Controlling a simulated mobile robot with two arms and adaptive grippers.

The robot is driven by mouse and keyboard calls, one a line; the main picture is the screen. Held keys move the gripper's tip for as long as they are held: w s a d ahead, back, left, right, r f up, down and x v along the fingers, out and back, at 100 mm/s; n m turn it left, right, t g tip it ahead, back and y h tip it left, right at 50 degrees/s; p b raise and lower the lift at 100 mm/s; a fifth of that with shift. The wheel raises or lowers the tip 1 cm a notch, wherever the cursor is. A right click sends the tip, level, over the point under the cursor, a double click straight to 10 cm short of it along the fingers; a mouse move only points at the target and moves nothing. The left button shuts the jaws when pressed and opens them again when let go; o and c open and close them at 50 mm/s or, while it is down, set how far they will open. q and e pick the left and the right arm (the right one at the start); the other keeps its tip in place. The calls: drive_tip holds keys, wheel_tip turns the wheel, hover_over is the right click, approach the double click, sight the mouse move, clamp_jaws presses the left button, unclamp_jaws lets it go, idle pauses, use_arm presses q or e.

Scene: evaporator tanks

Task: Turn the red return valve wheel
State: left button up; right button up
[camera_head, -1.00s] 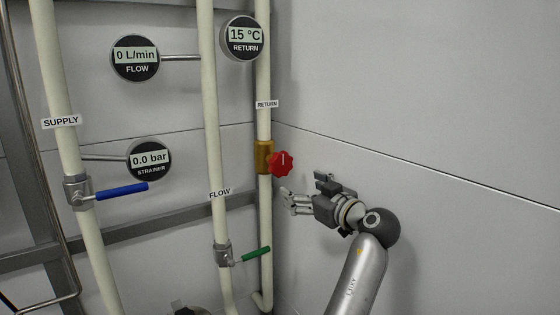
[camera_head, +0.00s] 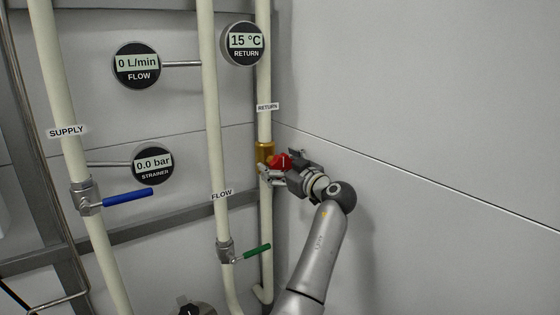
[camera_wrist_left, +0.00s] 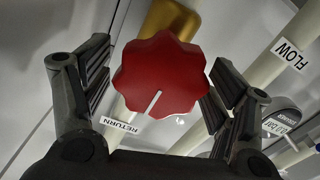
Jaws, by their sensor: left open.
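The red return valve wheel (camera_head: 280,161) sits on a brass valve body (camera_head: 265,152) on the return pipe. In the left wrist view the wheel (camera_wrist_left: 160,76) is lobed, with a white line on its face, and the brass body (camera_wrist_left: 170,17) shows behind it. My left gripper (camera_head: 279,169) is at the wheel in the head view. In the left wrist view its open fingers (camera_wrist_left: 158,85) stand on either side of the wheel, with a narrow gap on the left; contact on the right cannot be told. My right gripper is not in view.
The flow pipe (camera_head: 211,120) with a green lever (camera_head: 252,254) stands left of the return pipe. The supply pipe (camera_head: 75,150) carries a blue lever (camera_head: 128,198). The return gauge (camera_head: 243,43) is above the wheel. A bare wall (camera_head: 420,120) is close on the right.

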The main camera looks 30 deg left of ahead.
use_arm(q)
drive_tip(key=shift+c, duration=0.2)
drive_tip(key=c, duration=1)
drive_tip(key=shift+f+m, duration=0.1)
drive_tip(key=shift+m, duration=0.2)
